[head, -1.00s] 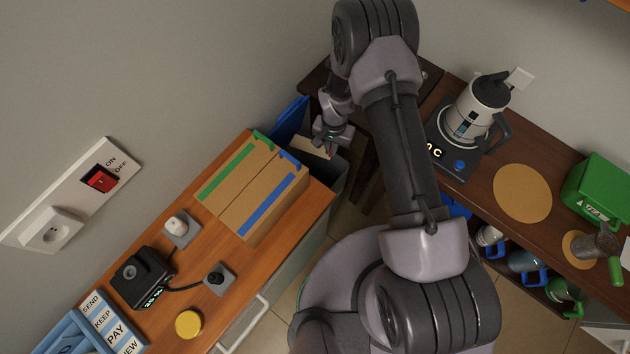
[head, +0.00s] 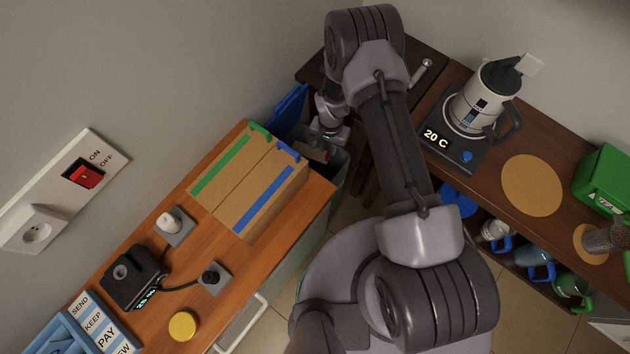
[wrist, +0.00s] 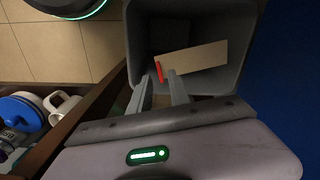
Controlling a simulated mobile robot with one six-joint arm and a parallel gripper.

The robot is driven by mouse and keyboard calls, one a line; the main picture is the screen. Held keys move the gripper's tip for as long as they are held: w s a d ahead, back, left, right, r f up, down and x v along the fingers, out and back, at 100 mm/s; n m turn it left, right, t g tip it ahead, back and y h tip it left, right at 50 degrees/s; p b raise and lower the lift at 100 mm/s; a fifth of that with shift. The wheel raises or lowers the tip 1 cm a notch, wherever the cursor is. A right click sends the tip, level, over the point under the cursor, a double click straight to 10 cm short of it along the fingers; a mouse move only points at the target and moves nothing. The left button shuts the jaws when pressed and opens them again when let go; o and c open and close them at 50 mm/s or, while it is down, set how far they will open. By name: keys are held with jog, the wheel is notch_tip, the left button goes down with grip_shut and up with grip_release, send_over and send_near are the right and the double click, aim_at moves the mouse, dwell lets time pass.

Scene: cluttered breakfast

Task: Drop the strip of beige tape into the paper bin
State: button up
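The beige tape strip (wrist: 197,59) lies inside the grey paper bin (wrist: 244,25) in the wrist view, a red piece (wrist: 159,72) at its left end. My gripper (wrist: 159,76) points down into the bin. Its two fingers stand apart, with a gap around the red end, and I see no clear grip on it. Whether the strip rests on the bin's floor is unclear. In the head view the strip (head: 315,154) shows darkly within the bin (head: 342,168), just below my gripper, whose fingers are mostly hidden there.
A wooden counter (head: 305,205) with cardboard boxes (head: 240,185) borders the bin on the left. A kettle (head: 482,98) and a green box (head: 604,178) stand on the right-hand counter. Mugs (head: 535,262) sit on the shelf below.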

jog(key=shift+o, duration=0.2)
notch_tip(320, 180, up, 18)
jog(key=p, duration=0.5)
jog(key=shift+f+p, duration=0.25)
jog(key=shift+p, duration=0.05)
